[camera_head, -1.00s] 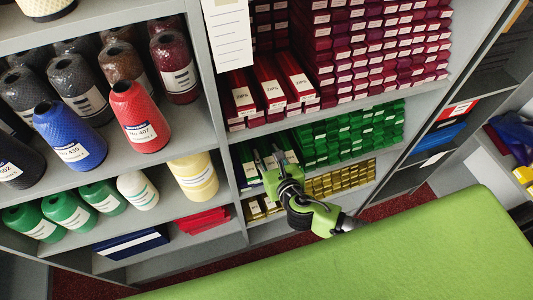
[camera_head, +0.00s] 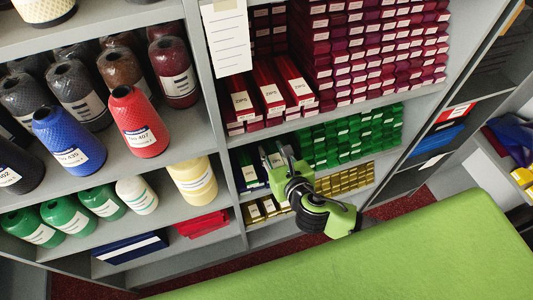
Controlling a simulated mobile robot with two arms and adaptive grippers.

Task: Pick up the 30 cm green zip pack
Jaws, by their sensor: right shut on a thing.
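The green zip packs (camera_head: 352,138) lie stacked on the middle shelf of the right-hand bay, with white labels on their ends. My right gripper (camera_head: 274,160) reaches into the left part of this shelf, among the green packs. It is shut on a green zip pack (camera_head: 276,146), which is mostly hidden by the fingers. I cannot read its length. Other green packs (camera_head: 248,176) lie just left of the gripper. My left gripper is not in view.
Dark red zip packs (camera_head: 375,50) fill the shelf above, and gold packs (camera_head: 345,178) lie on the shelf below. Thread cones (camera_head: 138,122) stand in the left bay. A green counter top (camera_head: 400,255) fills the front. A paper sheet (camera_head: 228,40) hangs on the upright.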

